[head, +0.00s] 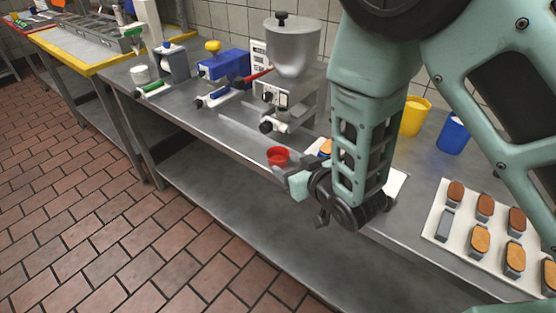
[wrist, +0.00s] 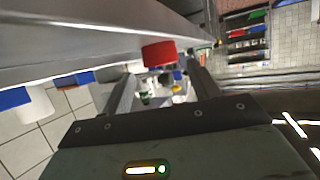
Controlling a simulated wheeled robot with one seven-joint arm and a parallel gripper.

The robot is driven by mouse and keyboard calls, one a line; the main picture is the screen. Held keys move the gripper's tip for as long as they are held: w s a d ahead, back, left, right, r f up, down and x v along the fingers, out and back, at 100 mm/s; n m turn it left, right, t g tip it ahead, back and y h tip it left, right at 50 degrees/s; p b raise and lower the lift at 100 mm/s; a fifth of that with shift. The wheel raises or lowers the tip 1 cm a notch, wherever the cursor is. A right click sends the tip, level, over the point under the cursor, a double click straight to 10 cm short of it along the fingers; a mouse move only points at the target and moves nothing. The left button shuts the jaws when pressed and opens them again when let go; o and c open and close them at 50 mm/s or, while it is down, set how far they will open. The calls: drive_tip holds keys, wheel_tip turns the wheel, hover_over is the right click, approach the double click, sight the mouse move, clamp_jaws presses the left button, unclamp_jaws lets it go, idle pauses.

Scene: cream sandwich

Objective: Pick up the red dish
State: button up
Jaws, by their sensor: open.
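The red dish (head: 278,156) is small and round and stands near the front edge of the steel table, below the metal hopper machine. It also shows in the wrist view (wrist: 159,53), upper middle, just beyond and between the fingertips. My gripper (head: 286,173) is right beside the dish in the head view, on its near side and slightly lower. In the wrist view my gripper (wrist: 160,72) has its two fingers spread apart with nothing held between them. Whether a finger touches the dish I cannot tell.
The steel table (head: 225,128) carries the hopper machine (head: 292,60) behind the dish. A white tray (head: 460,244) with several small cakes lies to the right. A yellow cup (head: 415,116) and a blue cup (head: 453,135) stand behind it. The tiled floor (head: 120,240) in front is clear.

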sight(274, 152)
drive_tip(key=x, duration=0.1)
drive_tip(key=p+x, duration=0.1)
drive_tip(key=x, duration=0.1)
drive_tip(key=r+x, duration=0.1)
drive_tip(key=x, duration=0.1)
drive_tip(key=shift+w+a+f+p, duration=0.1)
drive_tip(key=shift+w+a+p, duration=0.05)
drive_tip(key=shift+w+p, duration=0.25)
drive_tip(key=shift+w+a+f, duration=0.1)
drive_tip(key=shift+w+f, duration=0.1)
drive_tip(key=shift+c, duration=0.3)
drive_tip(key=c, duration=0.7)
